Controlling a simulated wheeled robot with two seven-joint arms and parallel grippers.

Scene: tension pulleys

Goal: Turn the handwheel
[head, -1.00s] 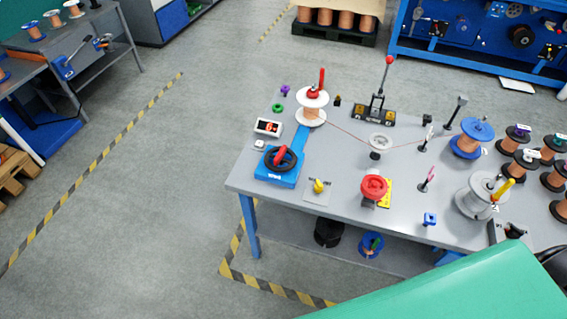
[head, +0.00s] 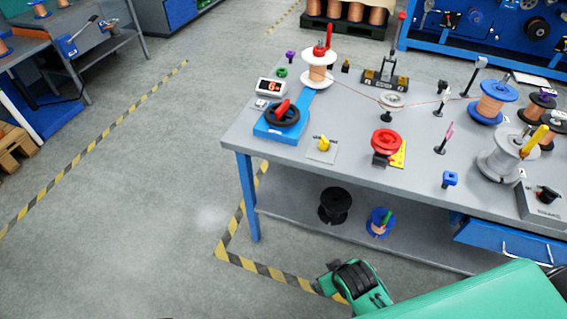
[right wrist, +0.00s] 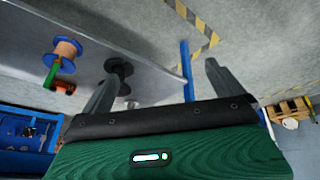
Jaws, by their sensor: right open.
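The likely handwheel is a black wheel (head: 283,113) with a red handle, on a blue base (head: 268,130) at the left front of the table in the head view. A separate red wheel (head: 386,141) stands on a dark mount right of it. My right gripper (right wrist: 161,72) shows in the right wrist view, its two grey fingers spread and empty. It points toward the floor and the table's lower shelf, apart from both wheels. The handwheel is not in the right wrist view. My left gripper is not in view.
The grey table (head: 235,130) has a display (head: 271,87), a yellow knob (head: 323,144) and wire spools on top. A black spool (head: 335,206) and a blue spool (head: 380,222) sit on the lower shelf.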

